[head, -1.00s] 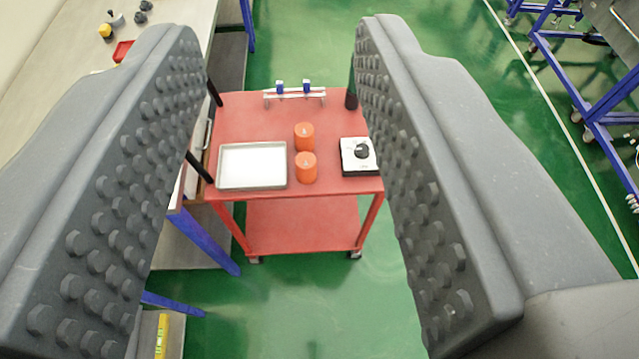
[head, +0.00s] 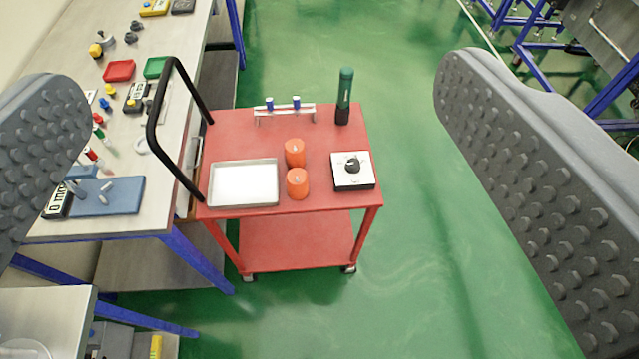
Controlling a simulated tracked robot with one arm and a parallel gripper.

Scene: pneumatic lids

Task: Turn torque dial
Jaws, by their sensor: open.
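The torque dial is most likely the black knob (head: 352,165) on a white square box with a dark base (head: 353,181). The box sits at the right front of the red cart's top (head: 235,123). My gripper (head: 265,140) is open, with its studded grey fingers wide apart at the left and right of the view. It is empty, and the cart shows between the fingers, farther off. Nothing hides the dial.
The cart also holds a silver tray (head: 243,203), two orange cylinders (head: 296,182), a small rack (head: 285,109) and a green-black cylinder (head: 344,92). A black handle (head: 152,135) rises at its left. A cluttered workbench (head: 150,205) stands left. Green floor (head: 410,240) is clear at right.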

